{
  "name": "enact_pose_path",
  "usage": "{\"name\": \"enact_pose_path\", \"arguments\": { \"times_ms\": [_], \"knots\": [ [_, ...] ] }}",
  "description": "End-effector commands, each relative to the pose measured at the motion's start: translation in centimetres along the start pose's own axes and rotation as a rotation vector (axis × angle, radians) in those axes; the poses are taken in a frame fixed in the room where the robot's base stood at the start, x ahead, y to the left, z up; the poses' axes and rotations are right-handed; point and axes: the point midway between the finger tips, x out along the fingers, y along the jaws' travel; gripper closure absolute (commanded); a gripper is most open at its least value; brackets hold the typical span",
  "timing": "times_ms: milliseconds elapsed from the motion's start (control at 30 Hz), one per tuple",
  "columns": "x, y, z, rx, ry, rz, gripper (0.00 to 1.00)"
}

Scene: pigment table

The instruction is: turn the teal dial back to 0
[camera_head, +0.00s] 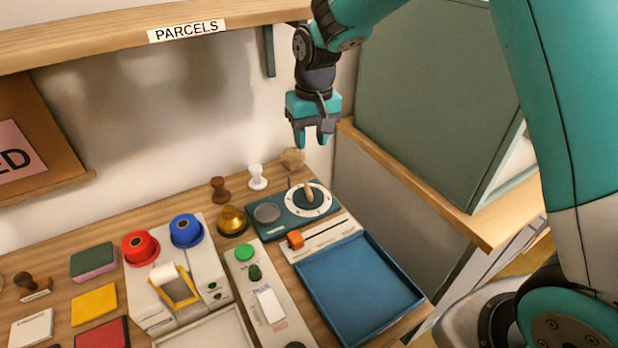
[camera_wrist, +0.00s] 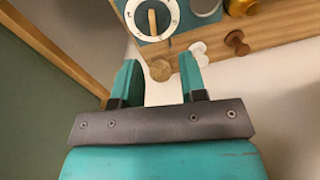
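The teal dial unit (camera_head: 283,226) sits at the back right of the table, with a white numbered ring (camera_head: 293,202) around a dark centre and a wooden pointer knob (camera_head: 308,191). In the wrist view the white ring (camera_wrist: 170,31) and the wooden knob (camera_wrist: 152,22) show at the top, above the fingertips. The numbers are too small to read surely. My gripper (camera_head: 312,140) hangs above and behind the dial, apart from it. Its teal fingers (camera_wrist: 160,70) are spread with nothing between them.
A wooden ball-like thing (camera_head: 293,158), a white stamp (camera_head: 258,178) and a brown stamp (camera_head: 219,189) stand behind the dial. A brass bell (camera_head: 232,221) is to its left. A slider with an orange knob (camera_head: 295,239) and a blue tray (camera_head: 357,289) lie in front. A shelf (camera_head: 110,42) is above left.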

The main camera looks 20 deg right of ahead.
Motion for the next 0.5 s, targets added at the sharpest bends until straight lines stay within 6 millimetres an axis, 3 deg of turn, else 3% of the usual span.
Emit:
{"name": "enact_pose_path", "arguments": {
  "times_ms": [100,200,367,500],
  "knots": [
    [1.2,0.8,-2.4,0.062,-0.011,0.035,0.61],
    [2.1,1.2,-3.3,0.089,-0.013,0.05,0.61],
    [3.6,1.3,-3.5,0.097,-0.016,0.056,0.61],
    [6.1,1.4,-3.4,0.095,-0.018,0.056,0.61]
  ]
}}
